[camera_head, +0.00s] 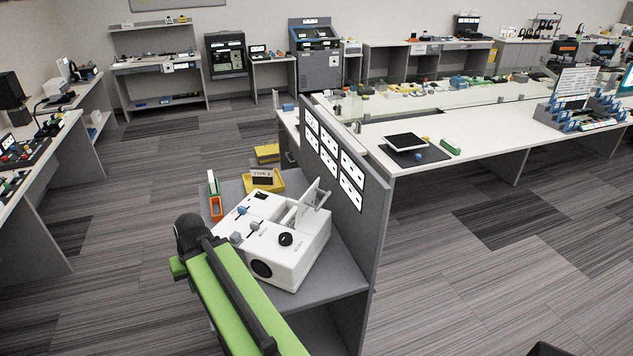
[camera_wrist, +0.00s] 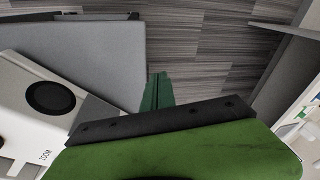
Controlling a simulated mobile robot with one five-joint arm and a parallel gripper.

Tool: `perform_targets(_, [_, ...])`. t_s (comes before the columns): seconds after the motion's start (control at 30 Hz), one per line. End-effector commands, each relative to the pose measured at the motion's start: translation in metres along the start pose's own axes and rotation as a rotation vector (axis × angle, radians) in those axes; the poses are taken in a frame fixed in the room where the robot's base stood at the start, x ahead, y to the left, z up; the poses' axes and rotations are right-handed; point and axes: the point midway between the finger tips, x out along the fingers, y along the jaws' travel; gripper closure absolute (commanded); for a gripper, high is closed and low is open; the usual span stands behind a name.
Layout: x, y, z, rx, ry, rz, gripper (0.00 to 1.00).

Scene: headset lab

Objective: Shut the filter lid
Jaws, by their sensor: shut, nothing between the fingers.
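A white machine (camera_head: 285,250) with black knobs stands on a grey shelf. Its raised lid (camera_head: 303,204), a pale open-framed flap, tilts up at the machine's back right, near the grey panel; I take this to be the filter lid. In the wrist view, part of the machine (camera_wrist: 28,115) with a round black part shows at left; the lid is not recognisable there. My gripper (camera_wrist: 157,88) is shut and empty, its dark green fingers beside the machine and apart from it. In the head view my arm largely hides the gripper, left of the machine.
The upright grey panel (camera_head: 373,225) with white cards borders the shelf (camera_head: 345,274) on the right. A yellow tray (camera_head: 275,183) and an orange holder (camera_head: 216,207) stand behind the machine. Carpeted floor (camera_head: 130,230) is free to the left.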

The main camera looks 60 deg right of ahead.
Motion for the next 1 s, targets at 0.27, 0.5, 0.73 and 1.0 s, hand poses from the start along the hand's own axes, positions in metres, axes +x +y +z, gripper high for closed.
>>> perform_targets(0.27, [-0.163,0.246,-0.046,0.535,0.345,-0.046,1.0])
perform_targets(0.5, [-0.24,0.378,-0.017,0.794,0.547,-0.024,1.0])
perform_targets(0.73, [-0.249,0.4,-0.009,0.835,0.583,-0.018,1.0])
perform_targets(1.0, [-0.227,0.402,-0.017,0.833,0.587,-0.016,1.0])
